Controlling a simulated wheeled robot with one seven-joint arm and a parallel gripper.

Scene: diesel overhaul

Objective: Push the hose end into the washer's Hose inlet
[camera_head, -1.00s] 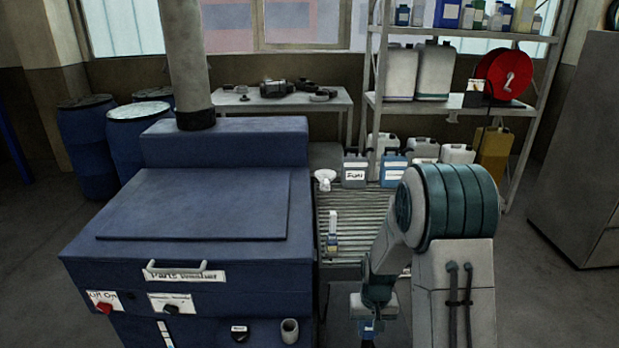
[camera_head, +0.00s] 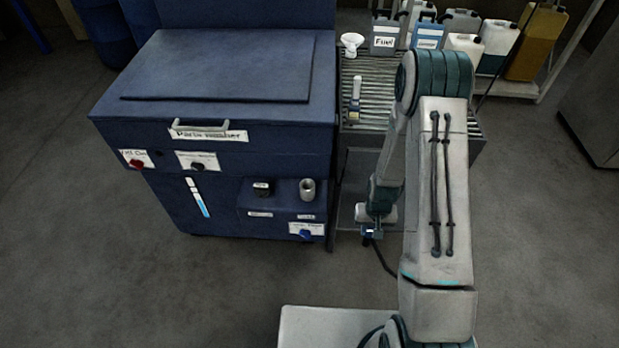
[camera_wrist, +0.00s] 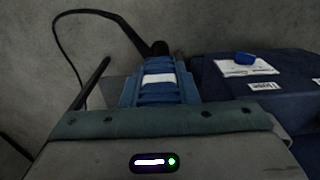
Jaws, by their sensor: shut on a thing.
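The parts washer (camera_head: 235,100) is the blue machine at the left. On the ledge at its front right stands a short grey upright tube (camera_head: 308,189), which looks like the hose inlet, with a small label below it. My gripper (camera_head: 371,233) is to the right of the washer's front corner, apart from the tube and lower in the picture. It is shut on the dark hose end (camera_wrist: 160,48), which shows just beyond the jaws in the wrist view. The black hose (camera_wrist: 88,13) loops away to the left there. The tube's opening is not visible in the wrist view.
A blue knob (camera_head: 305,235) on a white plate sits below the tube. A black cap (camera_head: 262,188) is left of the tube on the ledge. A roller table (camera_head: 375,85) with a white funnel (camera_head: 352,42) and several jugs stands behind my arm. The floor in front is clear.

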